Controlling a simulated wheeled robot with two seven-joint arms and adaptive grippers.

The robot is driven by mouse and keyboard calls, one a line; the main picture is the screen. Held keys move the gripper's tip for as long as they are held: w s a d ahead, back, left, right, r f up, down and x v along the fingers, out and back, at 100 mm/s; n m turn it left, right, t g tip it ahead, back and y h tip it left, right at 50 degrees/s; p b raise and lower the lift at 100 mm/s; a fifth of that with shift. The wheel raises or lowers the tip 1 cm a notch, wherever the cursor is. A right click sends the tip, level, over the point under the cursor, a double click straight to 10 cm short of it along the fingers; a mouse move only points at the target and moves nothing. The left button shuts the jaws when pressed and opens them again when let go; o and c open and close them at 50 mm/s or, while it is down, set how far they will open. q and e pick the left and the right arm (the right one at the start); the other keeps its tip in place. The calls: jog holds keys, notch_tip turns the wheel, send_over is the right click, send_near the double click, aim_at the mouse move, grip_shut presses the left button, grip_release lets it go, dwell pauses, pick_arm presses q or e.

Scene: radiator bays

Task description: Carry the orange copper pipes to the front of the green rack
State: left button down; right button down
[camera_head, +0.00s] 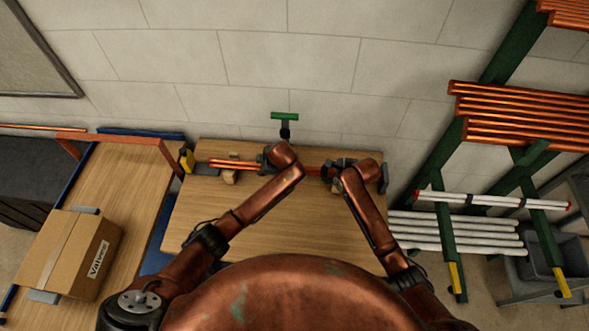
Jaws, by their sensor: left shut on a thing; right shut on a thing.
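The orange copper pipes (232,164) lie across the back of the wooden workbench (250,215), running left to right. My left gripper (264,164) is shut on them near their middle. My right gripper (328,171) is shut on them further right. Both arms hide parts of the pipes, and I cannot tell whether they are lifted off the wooden support block (229,178). The green rack (434,162) stands at the right, with more copper pipes (520,110) on its upper arms and white pipes (455,230) lower down.
A cardboard box (72,252) sits on another wooden-topped bench (120,190) at the left. A green-topped stand (285,117) rises behind the workbench near the wall. Grey bins (540,255) stand behind the rack's lower right. The front of the workbench is clear.

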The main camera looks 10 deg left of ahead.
pick_arm(q)
jog(key=shift+r, duration=0.15)
pick_arm(e)
jog(key=shift+w+r, duration=0.1)
jog(key=shift+r, duration=0.1)
